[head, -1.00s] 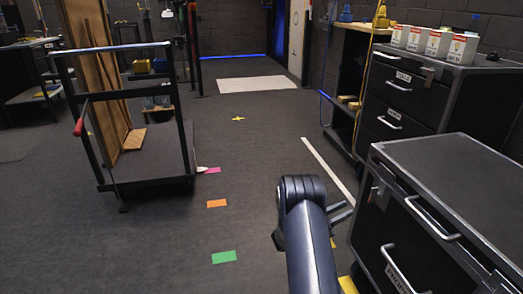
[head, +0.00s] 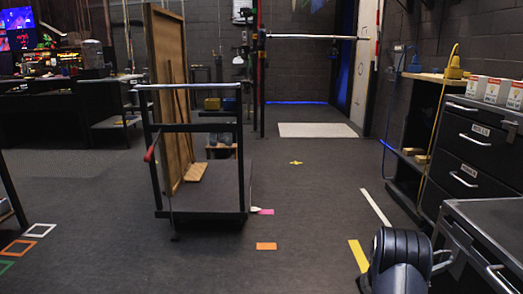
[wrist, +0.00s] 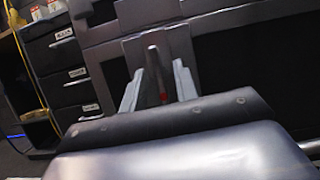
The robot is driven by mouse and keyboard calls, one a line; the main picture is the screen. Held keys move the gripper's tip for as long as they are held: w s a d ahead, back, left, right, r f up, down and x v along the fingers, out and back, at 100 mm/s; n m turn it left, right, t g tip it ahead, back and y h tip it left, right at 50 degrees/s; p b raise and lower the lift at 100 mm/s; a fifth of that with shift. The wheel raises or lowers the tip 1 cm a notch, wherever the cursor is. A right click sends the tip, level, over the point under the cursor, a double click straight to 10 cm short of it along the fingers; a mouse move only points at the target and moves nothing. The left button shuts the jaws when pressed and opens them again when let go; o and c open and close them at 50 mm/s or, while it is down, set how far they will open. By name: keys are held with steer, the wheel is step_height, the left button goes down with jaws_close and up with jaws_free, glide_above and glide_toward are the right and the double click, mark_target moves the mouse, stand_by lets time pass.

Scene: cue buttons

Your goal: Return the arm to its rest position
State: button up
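My arm (head: 398,262) shows at the lower right of the head view, as a dark rounded joint in front of the near cabinet. Its end cannot be made out clearly there. In the wrist view my gripper (wrist: 157,88) has two pale grey fingers standing apart. Nothing is clearly held between them; a dark upright part with a red strip shows in the gap, and I cannot tell its depth. The gripper faces the dark front of a cabinet. A large smooth part of my own arm fills the bottom of the wrist view.
A near cabinet (head: 488,222) with a metal-edged top stands close on the right. A drawer cabinet (head: 468,150) with white boxes (head: 495,91) is behind it. A cart (head: 205,198) carrying wooden panels stands left of centre. Floor between cart and cabinets is clear, with coloured tape marks.

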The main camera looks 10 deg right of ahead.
steer(key=p+v, duration=0.4)
steer(key=v, duration=0.7)
steer(key=shift+m, duration=0.4)
steer(key=b+x, duration=0.4)
steer(key=x, duration=0.6)
steer(key=shift+s+d, duration=0.1)
steer(key=shift+d, duration=0.2)
steer(key=shift+d+r+n, duration=0.2)
steer(key=shift+n, duration=0.3)
steer(key=n+t, duration=0.2)
steer(key=n, duration=0.1)
steer(key=n+t, duration=0.2)
steer(key=n, duration=0.2)
steer(key=shift+s+r, duration=0.1)
steer(key=shift+a+n+t+y+p, duration=0.1)
steer(key=shift+n+t+y+p, duration=0.5)
steer(key=shift+n, duration=1.2)
steer(key=shift+t, duration=0.3)
